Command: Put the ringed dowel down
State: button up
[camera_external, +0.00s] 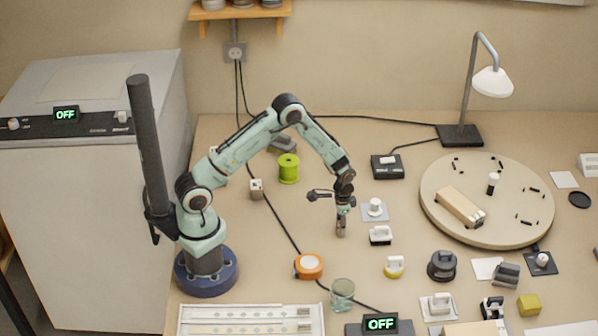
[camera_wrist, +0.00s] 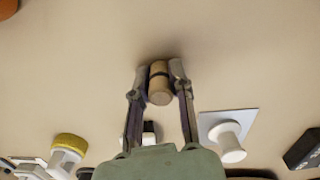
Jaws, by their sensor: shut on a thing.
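The ringed dowel (camera_wrist: 159,92) is a short tan wooden cylinder with a dark band around it. In the wrist view it sits between the two fingers of my gripper (camera_wrist: 160,72), which is shut on it. In the external view my gripper (camera_external: 342,208) points down over the bench, with the dowel (camera_external: 341,230) small and upright below it. I cannot tell whether the dowel's lower end touches the bench top.
A white knob on a pale square plate (camera_external: 375,210) and a black-and-white block (camera_external: 380,236) stand close on the right. An orange round thing (camera_external: 309,266) and a glass (camera_external: 342,290) are nearer the front. Bare bench (camera_external: 285,220) lies left of my gripper.

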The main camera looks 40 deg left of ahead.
jog(key=shift+f, duration=0.15)
jog(key=o, duration=0.7)
notch_tip(320, 180, up, 12)
jog(key=shift+f, duration=0.2)
jog(key=s+a+r+n, duration=0.5)
jog(key=s+a+r, duration=0.8)
jog(key=s+a, duration=0.1)
jog(key=s+a+n, duration=0.3)
jog(key=s, duration=0.6)
jog(key=shift+s+a+y, duration=0.25)
jog(key=shift+s+y, duration=0.15)
